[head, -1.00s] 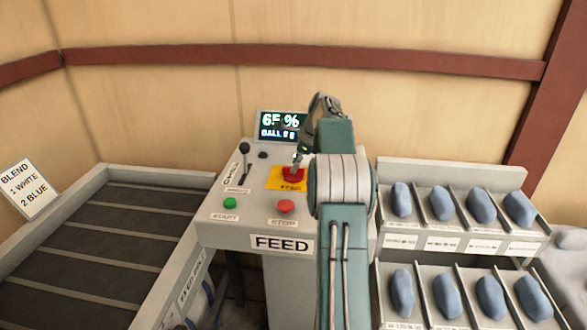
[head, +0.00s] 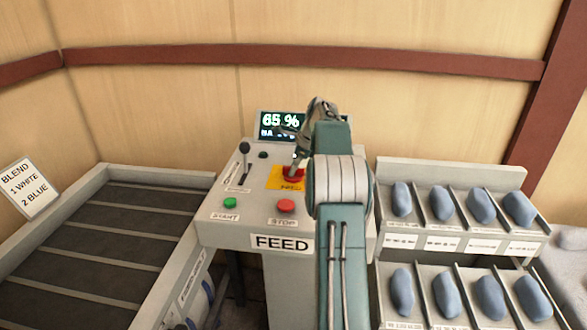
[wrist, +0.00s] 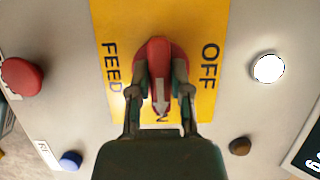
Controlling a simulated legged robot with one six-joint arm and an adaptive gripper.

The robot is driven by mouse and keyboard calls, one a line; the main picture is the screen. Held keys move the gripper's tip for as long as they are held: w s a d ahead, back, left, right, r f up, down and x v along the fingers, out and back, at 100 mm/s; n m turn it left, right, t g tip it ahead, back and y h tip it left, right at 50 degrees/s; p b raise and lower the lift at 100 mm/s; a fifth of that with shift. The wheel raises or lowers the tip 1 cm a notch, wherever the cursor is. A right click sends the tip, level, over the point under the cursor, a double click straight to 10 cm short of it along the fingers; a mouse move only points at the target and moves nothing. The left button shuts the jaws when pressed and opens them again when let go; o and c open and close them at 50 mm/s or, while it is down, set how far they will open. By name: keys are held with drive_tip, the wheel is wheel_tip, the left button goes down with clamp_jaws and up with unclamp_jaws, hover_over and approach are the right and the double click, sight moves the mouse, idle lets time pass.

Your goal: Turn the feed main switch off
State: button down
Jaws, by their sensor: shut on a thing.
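The feed main switch is a red rotary knob (wrist: 158,62) on a yellow plate (wrist: 105,28). In the wrist view its pale arrow points down the picture towards a letter N, partly hidden by my gripper. The word OFF is printed on the plate to the knob's right, and FEED to its left. My gripper (wrist: 160,85) has one finger on each side of the knob's handle and is shut on it. In the head view the red switch (head: 292,173) sits on the console top, partly covered by my gripper (head: 297,162).
The FEED console (head: 224,239) also carries a green start button (head: 230,203), a red stop button (head: 286,206) and a black-knobbed lever (head: 244,160). A display (head: 280,124) reading 65 % stands behind. Racks of blue pillows (head: 441,203) are right, a slatted conveyor (head: 110,235) left.

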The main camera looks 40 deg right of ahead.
drive_tip(key=n+g, duration=0.1)
drive_tip(key=n, duration=0.3)
drive_tip(key=shift+w+y, duration=0.1)
drive_tip(key=shift+y, duration=0.3)
drive_tip(key=n+g, duration=0.1)
drive_tip(key=n, duration=0.2)
drive_tip(key=shift+n+g+y, duration=0.3)
drive_tip(key=shift+n+g, duration=0.1)
drive_tip(key=shift+n, duration=0.5)
drive_tip(key=shift+f, duration=0.1)
drive_tip(key=c, duration=0.6)
unclamp_jaws()
drive_tip(key=shift+o, duration=0.2)
drive_tip(key=shift+m, duration=0.3)
